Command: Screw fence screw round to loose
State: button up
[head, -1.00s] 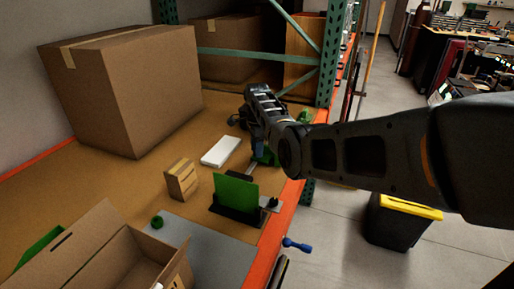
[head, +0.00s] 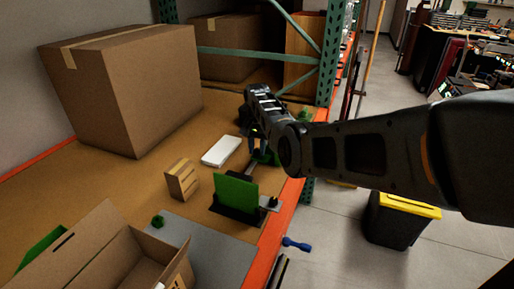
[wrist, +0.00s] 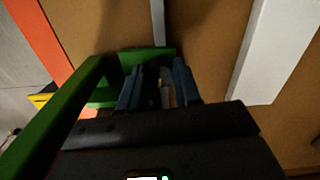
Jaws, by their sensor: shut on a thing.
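My gripper (wrist: 158,80) is shut, its two blue fingers close together beside a green bracket (wrist: 148,55) in the wrist view. A small thing shows between the fingers; I take it for the fence screw, but the fingers mostly hide it. In the head view my gripper (head: 258,148) points down at the green part behind the upright green plate (head: 237,191). That plate stands in a black base near the table's front edge. My arm hides part of the green part there.
A white flat box (head: 221,151) lies just left of my gripper, and shows in the wrist view (wrist: 268,55). A small carton (head: 181,179) and green roll (head: 158,221) stand farther left. An open carton (head: 110,255) is in front. Large box (head: 125,90) behind.

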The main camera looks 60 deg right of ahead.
jog(key=shift+n, duration=2.1)
jog(key=o, duration=1.1)
jog(key=shift+c, duration=0.2)
